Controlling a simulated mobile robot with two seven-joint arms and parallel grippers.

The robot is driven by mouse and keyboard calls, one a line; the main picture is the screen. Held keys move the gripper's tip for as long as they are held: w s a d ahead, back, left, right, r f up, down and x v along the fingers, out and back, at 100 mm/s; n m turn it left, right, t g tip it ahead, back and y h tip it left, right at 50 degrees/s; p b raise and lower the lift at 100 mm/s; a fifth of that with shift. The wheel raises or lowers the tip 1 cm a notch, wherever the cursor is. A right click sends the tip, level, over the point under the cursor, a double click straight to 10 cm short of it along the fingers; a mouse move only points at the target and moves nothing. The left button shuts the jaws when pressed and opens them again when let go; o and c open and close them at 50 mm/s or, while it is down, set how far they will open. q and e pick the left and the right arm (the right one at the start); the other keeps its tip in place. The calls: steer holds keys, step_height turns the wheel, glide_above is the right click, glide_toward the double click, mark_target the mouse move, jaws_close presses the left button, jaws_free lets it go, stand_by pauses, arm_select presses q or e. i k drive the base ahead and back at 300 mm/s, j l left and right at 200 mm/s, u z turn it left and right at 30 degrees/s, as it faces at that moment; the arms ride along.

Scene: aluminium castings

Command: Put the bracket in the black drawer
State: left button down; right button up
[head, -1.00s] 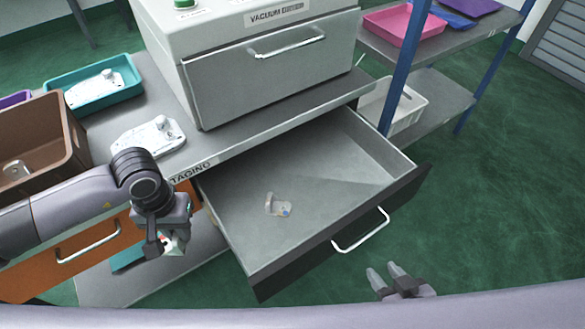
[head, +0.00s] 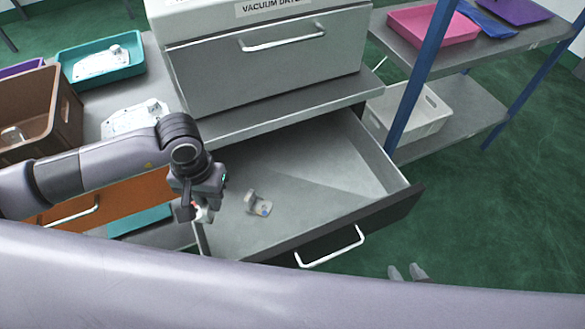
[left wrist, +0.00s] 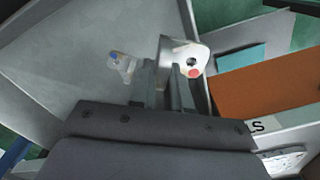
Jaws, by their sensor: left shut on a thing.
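The black drawer (head: 384,217) is pulled open, with a grey inside and a dark front. My left gripper (head: 202,212) is shut on a pale metal bracket with a red dot (left wrist: 180,55), held near the drawer's left wall. In the left wrist view the gripper (left wrist: 168,88) grips this bracket's lower part, and the drawer wall passes behind it. Another bracket, with a blue dot (head: 258,204), lies on the drawer floor to the right of the gripper. My right gripper (head: 408,272) is empty outside the drawer front, its two fingertips apart and the rest hidden.
An orange drawer (head: 130,198) is left of the black one. A brown bin (head: 72,115) and a teal tray (head: 135,68) stand on the bench. The drawer's right half is clear.

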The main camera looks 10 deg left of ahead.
mark_target(321, 184)
steer(key=i+l, duration=0.1)
steer(key=l, duration=0.25)
steer(key=i+l, duration=0.1)
steer(key=l, duration=0.25)
steer(key=i+l, duration=0.1)
steer(key=l, duration=0.2)
steer(key=i+l, duration=0.15)
steer(key=l, duration=0.2)
